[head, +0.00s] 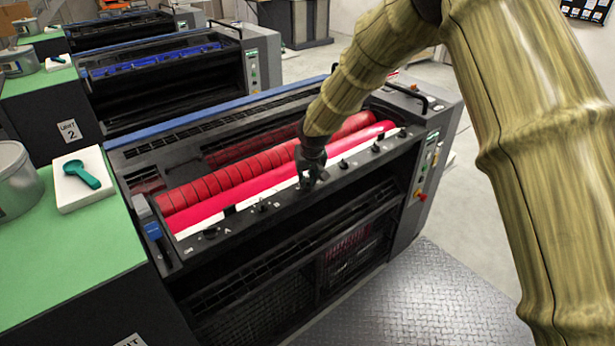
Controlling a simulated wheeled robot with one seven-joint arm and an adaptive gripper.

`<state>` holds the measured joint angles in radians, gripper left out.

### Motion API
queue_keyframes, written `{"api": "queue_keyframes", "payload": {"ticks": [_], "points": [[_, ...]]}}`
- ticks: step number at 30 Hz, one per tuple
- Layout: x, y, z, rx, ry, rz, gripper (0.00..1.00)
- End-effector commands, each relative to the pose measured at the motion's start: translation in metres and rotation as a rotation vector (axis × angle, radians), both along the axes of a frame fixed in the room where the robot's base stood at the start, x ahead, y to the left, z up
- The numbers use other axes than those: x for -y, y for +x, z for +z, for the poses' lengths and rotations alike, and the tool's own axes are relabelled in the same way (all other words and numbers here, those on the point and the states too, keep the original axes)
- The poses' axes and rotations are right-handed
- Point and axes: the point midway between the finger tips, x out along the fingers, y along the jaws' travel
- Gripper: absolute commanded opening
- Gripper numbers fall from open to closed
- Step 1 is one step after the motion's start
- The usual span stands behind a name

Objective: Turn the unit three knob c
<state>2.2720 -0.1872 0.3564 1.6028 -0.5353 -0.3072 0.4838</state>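The nearest ink unit (330,215) has a row of black knobs along its dark front rail, below red rollers. Two knobs show left of my gripper, one by the letter A (210,232) and a second knob (263,206). Further knobs run to the right, such as one at mid-rail (343,164). My gripper (313,181) points down at the rail just right of the second knob, where the third knob from the left lies. The gripper hides most of that knob. I cannot tell whether the fingers touch it or how far they are closed.
A green-topped bench (70,255) at left holds a white block with a teal scoop (82,174) and a metal can (15,180). A unit with blue rollers (160,57) stands behind, beside a "UNIT 2" label (69,131). Metal floor plate (430,295) in front is clear.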

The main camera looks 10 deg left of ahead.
Motion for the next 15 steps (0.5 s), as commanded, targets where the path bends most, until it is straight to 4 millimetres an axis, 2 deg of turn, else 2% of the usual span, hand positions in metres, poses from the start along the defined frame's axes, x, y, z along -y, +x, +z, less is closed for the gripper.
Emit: {"api": "queue_keyframes", "payload": {"ticks": [15], "points": [[0.0001, -0.0006, -0.0012, -0.003, 0.001, 0.042, 0.00]]}}
